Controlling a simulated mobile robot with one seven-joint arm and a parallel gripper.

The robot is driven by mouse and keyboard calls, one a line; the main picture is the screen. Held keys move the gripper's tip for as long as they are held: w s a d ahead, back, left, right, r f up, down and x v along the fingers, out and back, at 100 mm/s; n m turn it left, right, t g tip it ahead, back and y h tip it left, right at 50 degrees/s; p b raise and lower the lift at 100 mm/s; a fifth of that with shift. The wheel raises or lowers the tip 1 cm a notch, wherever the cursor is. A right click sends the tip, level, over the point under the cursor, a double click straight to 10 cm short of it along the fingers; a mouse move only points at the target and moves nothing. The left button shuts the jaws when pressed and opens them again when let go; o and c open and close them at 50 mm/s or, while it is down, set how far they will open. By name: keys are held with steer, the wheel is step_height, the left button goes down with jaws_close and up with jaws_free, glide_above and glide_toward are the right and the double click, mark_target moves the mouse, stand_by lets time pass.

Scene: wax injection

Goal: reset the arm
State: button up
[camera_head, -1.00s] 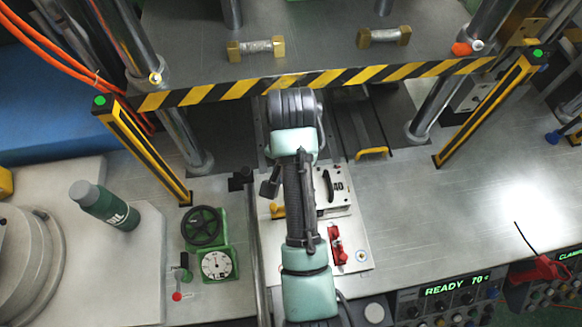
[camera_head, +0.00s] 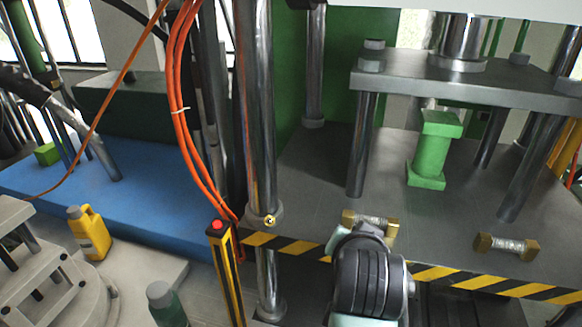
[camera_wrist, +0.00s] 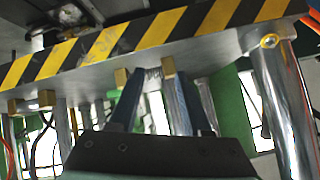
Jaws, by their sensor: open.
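In the head view my arm (camera_head: 366,285) rises from the bottom edge, right of centre, black with pale teal parts. Its upper end overlaps the striped front edge of the press plate (camera_head: 310,175). My gripper's jaws cannot be made out there. The striped plate edge (camera_wrist: 150,38) crosses the top of that view beyond the fingers.
Brass-ended bolts (camera_head: 505,245) lie on the plate, one partly behind my arm. A green spool-shaped part (camera_head: 434,150) stands under the upper plate. A yellow-black post (camera_head: 226,280) with a red lamp, orange hoses (camera_head: 183,120), and yellow (camera_head: 90,235) and green (camera_head: 166,305) bottles are at left.

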steer(key=s+a+r+n+t+b, duration=0.1)
steer(key=a+r+t, duration=0.15)
steer(key=r, duration=0.55)
steer(key=s+a+r+n+t, duration=0.15)
steer(key=r+t, duration=0.25)
steer(key=r, duration=0.4)
steer(key=a+r+n+t+b, duration=0.1)
steer(key=a+r+t, duration=0.25)
steer(key=r, duration=0.45)
steer(key=s+a+r+n+t+y, duration=0.2)
steer(key=s+r+t, duration=0.5)
steer(key=s+r, duration=0.5)
steer(key=shift+s+a+r+n+b, duration=0.35)
steer(key=shift+a+r+n, duration=0.25)
steer(key=shift+r, duration=0.3)
